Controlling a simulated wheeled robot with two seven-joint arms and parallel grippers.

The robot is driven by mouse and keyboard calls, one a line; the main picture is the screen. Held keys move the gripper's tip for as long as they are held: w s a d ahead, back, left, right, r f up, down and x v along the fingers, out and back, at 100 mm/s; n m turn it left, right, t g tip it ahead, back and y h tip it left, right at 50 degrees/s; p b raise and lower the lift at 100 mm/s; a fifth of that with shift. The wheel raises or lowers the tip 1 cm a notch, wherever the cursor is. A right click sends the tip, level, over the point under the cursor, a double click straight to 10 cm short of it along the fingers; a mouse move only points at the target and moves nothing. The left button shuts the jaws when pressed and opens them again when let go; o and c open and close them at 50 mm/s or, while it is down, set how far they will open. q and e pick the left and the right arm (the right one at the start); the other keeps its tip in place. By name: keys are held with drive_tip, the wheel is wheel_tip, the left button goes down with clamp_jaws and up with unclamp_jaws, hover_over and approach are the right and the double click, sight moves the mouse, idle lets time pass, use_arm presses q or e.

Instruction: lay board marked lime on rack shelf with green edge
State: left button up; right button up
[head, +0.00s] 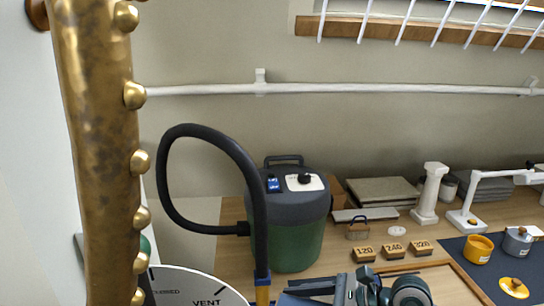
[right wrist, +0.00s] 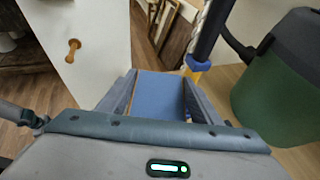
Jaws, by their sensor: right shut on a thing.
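My right gripper (right wrist: 158,92) is shut on a flat blue board (right wrist: 158,97), which shows between its two fingers in the right wrist view. No lime marking is readable on the visible face. In the head view, part of my right arm (head: 375,290) shows at the bottom edge, with a blue-grey flat piece (head: 312,286) beside it; whether that is the board, I cannot tell. No rack shelf with a green edge can be made out in either view. My left gripper is not in view.
A green canister (head: 292,235) with a black hose (head: 215,135) stands on the wooden bench. Numbered blocks (head: 393,250), a white column (head: 430,195) and a yellow pot (head: 479,248) stand right. A gilt post (head: 97,150) fills the left. A white wire rack (head: 435,25) hangs above.

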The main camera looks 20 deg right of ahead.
drive_tip(key=shift+s+f, duration=0.25)
drive_tip(key=shift+f, duration=0.7)
drive_tip(key=shift+s+f, duration=0.3)
drive_tip(key=shift+f, duration=0.6)
drive_tip(key=shift+s+f, duration=0.25)
drive_tip(key=shift+f, duration=0.7)
